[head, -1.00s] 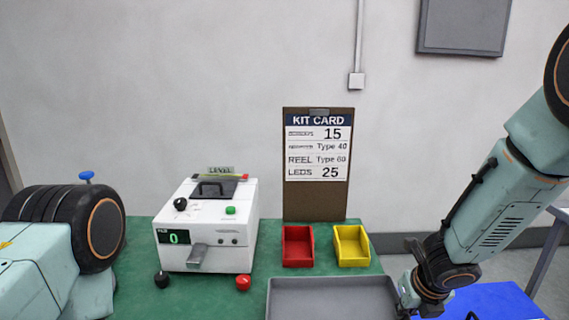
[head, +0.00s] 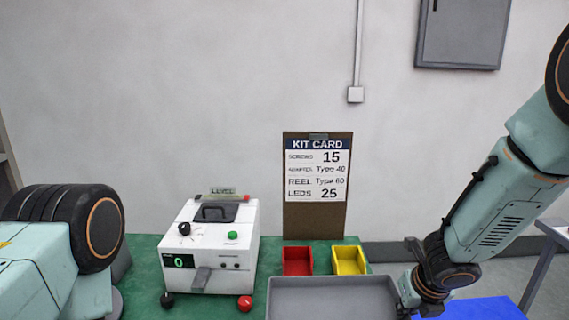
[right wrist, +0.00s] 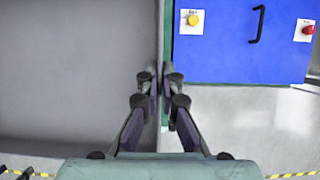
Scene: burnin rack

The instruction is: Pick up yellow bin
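The yellow bin (head: 348,261) stands on the green bench top at the back, just right of the red bin (head: 297,261), below the kit card. Its lower front is hidden behind a grey tray (head: 330,283). My right gripper (head: 407,292) is at the tray's right edge, in front of and to the right of the yellow bin and apart from it. In the right wrist view its fingertips (right wrist: 159,80) are close together on either side of the tray's rim, seemingly shut on it. My left arm shows at the left, but its gripper is out of view.
A white machine (head: 210,247) with a display, buttons and a lever stands left of the bins. The kit card (head: 317,185) leans at the wall behind them. A blue surface (head: 480,309) lies at the lower right; the wrist view shows a blue panel (right wrist: 240,45) with buttons.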

